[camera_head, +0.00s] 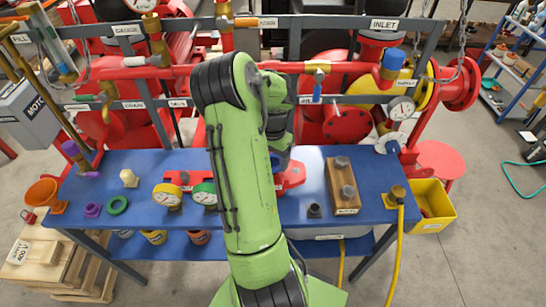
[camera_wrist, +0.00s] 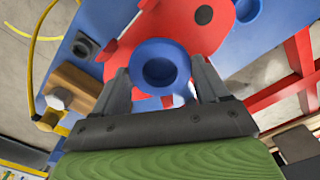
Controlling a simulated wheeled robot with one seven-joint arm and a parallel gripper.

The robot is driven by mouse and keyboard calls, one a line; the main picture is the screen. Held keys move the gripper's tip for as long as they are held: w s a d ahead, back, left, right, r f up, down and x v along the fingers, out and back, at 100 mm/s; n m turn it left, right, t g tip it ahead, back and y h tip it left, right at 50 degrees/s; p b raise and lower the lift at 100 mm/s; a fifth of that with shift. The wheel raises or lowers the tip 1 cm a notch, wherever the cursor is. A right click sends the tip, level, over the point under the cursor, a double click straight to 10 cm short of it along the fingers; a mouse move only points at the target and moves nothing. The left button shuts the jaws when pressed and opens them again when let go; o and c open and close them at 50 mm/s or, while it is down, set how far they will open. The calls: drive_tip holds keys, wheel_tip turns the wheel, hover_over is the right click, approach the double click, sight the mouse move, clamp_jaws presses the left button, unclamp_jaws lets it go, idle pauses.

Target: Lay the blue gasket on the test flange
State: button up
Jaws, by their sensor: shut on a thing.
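In the wrist view my gripper (camera_wrist: 161,78) is shut on the blue gasket (camera_wrist: 160,47), a thick ring with a dark blue centre. One finger is on each side of it. Behind the ring is a red flange-like piece (camera_wrist: 118,48), which I take for the test flange. The ring overlaps it in this view; I cannot tell whether they touch. In the head view the red piece (camera_head: 293,176) shows only in part on the blue bench, as my green arm covers the rest.
Red pipework (camera_head: 440,72) rises behind. A yellow bin (camera_head: 432,203) is at the right.

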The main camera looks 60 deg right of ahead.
sight(273, 161)
drive_tip(key=shift+f+b, duration=1.3)
drive_tip(key=shift+f, duration=0.35)
drive_tip(key=o, duration=1.1)
drive_tip(key=shift+c, duration=0.2)
drive_tip(key=shift+r, duration=0.15)
wheel_tip(273, 161, up, 16)
drive_tip(key=p, duration=0.2)
drive_tip(key=shift+f, duration=0.2)
